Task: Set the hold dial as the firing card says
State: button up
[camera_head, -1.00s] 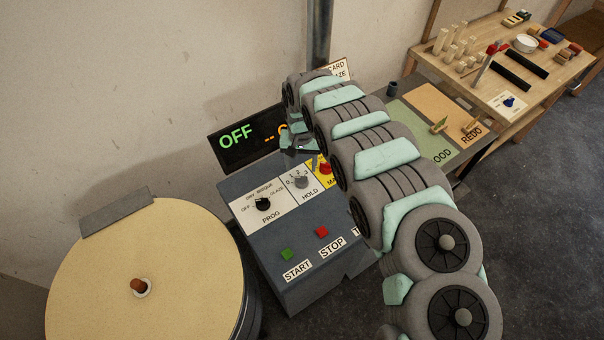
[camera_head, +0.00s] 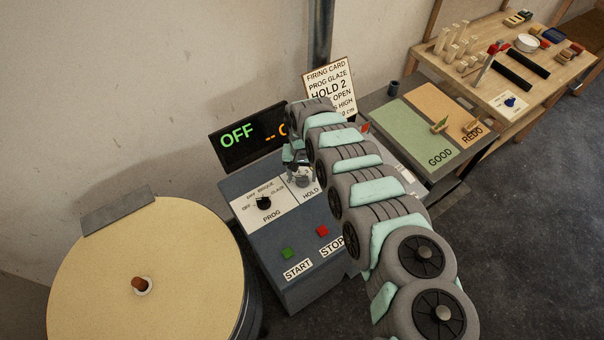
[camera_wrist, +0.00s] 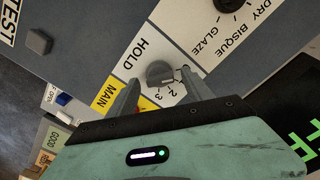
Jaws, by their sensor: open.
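The hold dial (camera_wrist: 160,73) is a grey round knob on a white HOLD plate in the wrist view. The numerals 2 and 3 show beside it; other marks are partly hidden by a finger, and I cannot tell its setting. My gripper (camera_wrist: 158,78) is open, with one fingertip on each side of the dial. In the head view my gripper (camera_head: 300,166) is over the HOLD plate and mostly hides the dial. The firing card (camera_head: 331,86) stands behind the panel and reads PROG GLAZE and HOLD 2; its lower lines are partly covered by my arm.
The PROG dial (camera_head: 263,203) is left of HOLD. A green START button (camera_head: 288,253) and red STOP button (camera_head: 322,231) are at the panel front. The display (camera_head: 247,138) reads OFF. The round kiln (camera_head: 140,270) stands left. The yellow MAIN plate (camera_wrist: 106,97) is beside HOLD.

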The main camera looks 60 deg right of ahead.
jog(key=shift+c, duration=0.3)
grip_shut()
